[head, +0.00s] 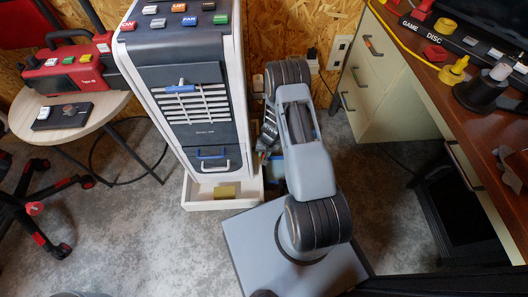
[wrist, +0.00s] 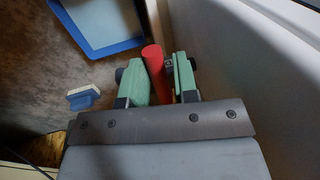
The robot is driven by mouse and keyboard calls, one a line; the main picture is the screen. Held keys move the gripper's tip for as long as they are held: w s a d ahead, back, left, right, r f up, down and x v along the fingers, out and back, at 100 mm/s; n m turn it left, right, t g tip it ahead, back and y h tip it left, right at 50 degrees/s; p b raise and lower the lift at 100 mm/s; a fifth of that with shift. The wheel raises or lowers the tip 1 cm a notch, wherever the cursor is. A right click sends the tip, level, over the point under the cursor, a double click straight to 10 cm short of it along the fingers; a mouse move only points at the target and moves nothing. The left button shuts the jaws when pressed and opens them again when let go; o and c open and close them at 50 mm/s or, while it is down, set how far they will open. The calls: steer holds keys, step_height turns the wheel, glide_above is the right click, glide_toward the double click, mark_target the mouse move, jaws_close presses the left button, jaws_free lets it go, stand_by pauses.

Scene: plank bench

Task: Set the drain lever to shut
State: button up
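The red lever (wrist: 154,62), a round red bar, shows in the wrist view between the two green fingers of my gripper (wrist: 161,78). The fingers stand apart, with a narrow gap between the bar and the right finger. I cannot tell whether the left finger touches the bar. The bar's lower end and its mount are hidden. In the head view, my gripper (head: 264,155) is low at the right side of the tall white and grey machine (head: 190,90), largely hidden by my arm.
The machine has a louvred front, a blue handle (head: 210,155) and a white bottom tray (head: 195,196). A round stool (head: 105,102) with a red tool case (head: 72,68) stands left. A wooden desk (head: 450,85) with drawers stands right. A blue-edged panel (wrist: 112,50) lies left of my gripper.

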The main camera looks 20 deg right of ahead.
steer(key=shift+o, duration=1.4)
steer(key=shift+d, duration=0.1)
step_height(320, 180, up, 14)
steer(key=s+d+p, duration=0.1)
steer(key=d+p, duration=0.1)
steer(key=p, duration=0.3)
steer(key=shift+d+f, duration=0.25)
steer(key=shift+d, duration=0.05)
